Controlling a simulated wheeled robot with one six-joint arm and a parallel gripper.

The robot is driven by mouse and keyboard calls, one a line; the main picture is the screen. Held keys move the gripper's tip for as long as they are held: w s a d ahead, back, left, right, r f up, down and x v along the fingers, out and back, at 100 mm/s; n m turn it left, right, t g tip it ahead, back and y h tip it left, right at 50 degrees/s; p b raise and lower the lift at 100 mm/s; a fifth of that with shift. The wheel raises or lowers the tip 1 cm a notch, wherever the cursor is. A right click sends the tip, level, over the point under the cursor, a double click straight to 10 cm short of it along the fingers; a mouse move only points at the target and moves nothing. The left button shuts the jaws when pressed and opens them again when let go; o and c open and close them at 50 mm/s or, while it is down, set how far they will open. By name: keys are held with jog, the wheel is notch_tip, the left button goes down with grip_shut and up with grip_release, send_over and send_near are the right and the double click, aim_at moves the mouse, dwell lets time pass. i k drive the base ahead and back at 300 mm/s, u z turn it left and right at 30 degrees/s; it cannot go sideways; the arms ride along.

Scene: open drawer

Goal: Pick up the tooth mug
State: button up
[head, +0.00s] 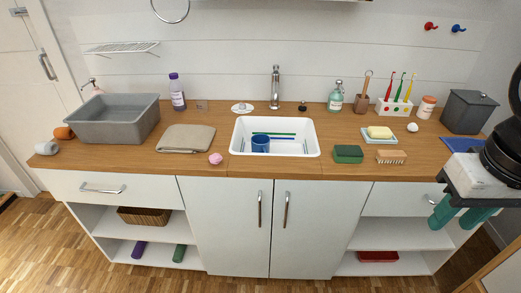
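A blue mug (261,143), which looks like the tooth mug, stands in the white sink (236,141) at the middle of the counter. Green and blue strips show in the sink behind it. My gripper (460,215) is at the right edge of the head view, in front of the right end of the cabinet. Its two green fingers are apart with nothing seen between them. It is far to the right of the mug and not touching it.
The wooden counter (330,165) carries a grey basin (113,128), a folded towel (186,139), a green sponge (348,154), a brush (391,157), a soap dish (371,140) and a toothbrush holder (395,112). The faucet (275,88) rises behind the sink. Drawers and doors look shut.

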aim_at(259, 142)
jog(key=k, duration=0.6)
jog(key=u, duration=0.75)
jog(key=i, duration=0.6)
jog(key=u, duration=0.6)
jog(key=i, duration=0.8)
jog(key=z, duration=0.8)
jog(key=i, duration=0.55)
jog(key=z, duration=0.55)
